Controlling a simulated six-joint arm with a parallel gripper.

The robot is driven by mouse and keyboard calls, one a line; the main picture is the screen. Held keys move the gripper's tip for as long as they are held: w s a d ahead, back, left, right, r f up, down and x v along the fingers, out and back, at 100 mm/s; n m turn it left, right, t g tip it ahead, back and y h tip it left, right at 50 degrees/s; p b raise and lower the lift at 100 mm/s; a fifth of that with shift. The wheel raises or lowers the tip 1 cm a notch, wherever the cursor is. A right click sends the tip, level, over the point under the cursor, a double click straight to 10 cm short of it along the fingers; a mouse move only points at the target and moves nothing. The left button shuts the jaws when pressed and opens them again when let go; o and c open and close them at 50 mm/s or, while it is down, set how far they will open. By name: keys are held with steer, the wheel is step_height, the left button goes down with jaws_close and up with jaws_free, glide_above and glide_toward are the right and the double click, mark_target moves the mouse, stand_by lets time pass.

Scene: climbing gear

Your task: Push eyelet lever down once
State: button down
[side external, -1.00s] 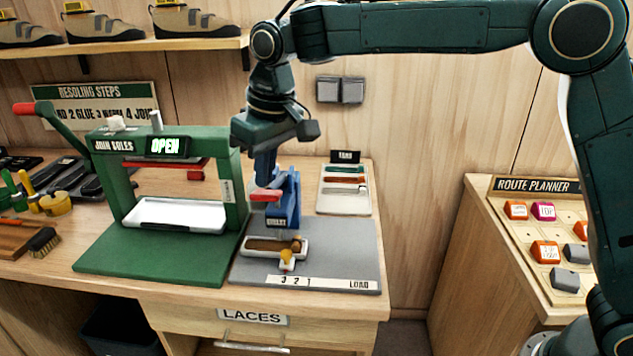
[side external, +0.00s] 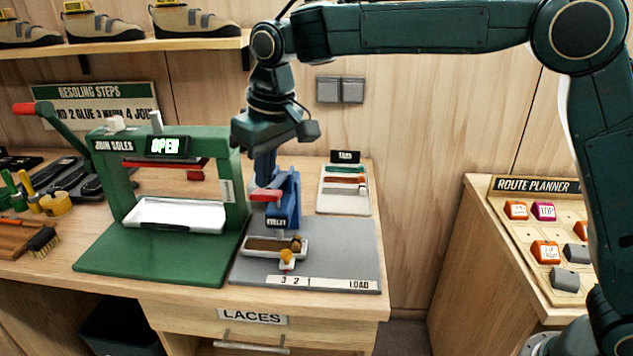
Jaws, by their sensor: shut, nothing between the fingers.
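The blue eyelet press (side external: 286,200) stands upright on the grey mat (side external: 345,236). Its lever has a red handle (side external: 266,195) that points to the left. My gripper (side external: 265,182) is shut and points down, with its fingertips right above or at the red handle. I cannot tell whether they touch it. A small tray with a brown strip (side external: 268,246) lies in front of the press. A yellow-brown knob (side external: 286,256) sits at its front edge.
The green sole press (side external: 120,180) reading "OPEN" stands close on the left. A tray of tabs (side external: 345,195) lies behind right. The route planner board (side external: 540,235) is on a separate cabinet at right. The mat's right part is clear.

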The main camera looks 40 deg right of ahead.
steer(key=shift+f, duration=0.25)
steer(key=s+x, duration=0.1)
steer(key=x, duration=0.7)
steer(key=shift+s+f, duration=0.25)
steer(key=shift+s, duration=0.3)
stand_by(1.1)
steer(key=shift+r, duration=0.1)
steer(key=shift+w+a+r+v, duration=0.1)
steer(key=shift+w+v, duration=0.3)
steer(key=shift+v, duration=1.65)
steer(key=shift+w+a+r+v, duration=0.1)
steer(key=shift+w+v, duration=0.35)
steer(key=shift+v, duration=1.55)
steer(key=shift+w+a+r+v, duration=0.1)
steer(key=shift+w+v, duration=0.3)
steer(key=shift+v, duration=1.65)
steer(key=shift+w+r, duration=0.1)
steer(key=shift+r, duration=0.15)
steer(key=shift+d, duration=0.1)
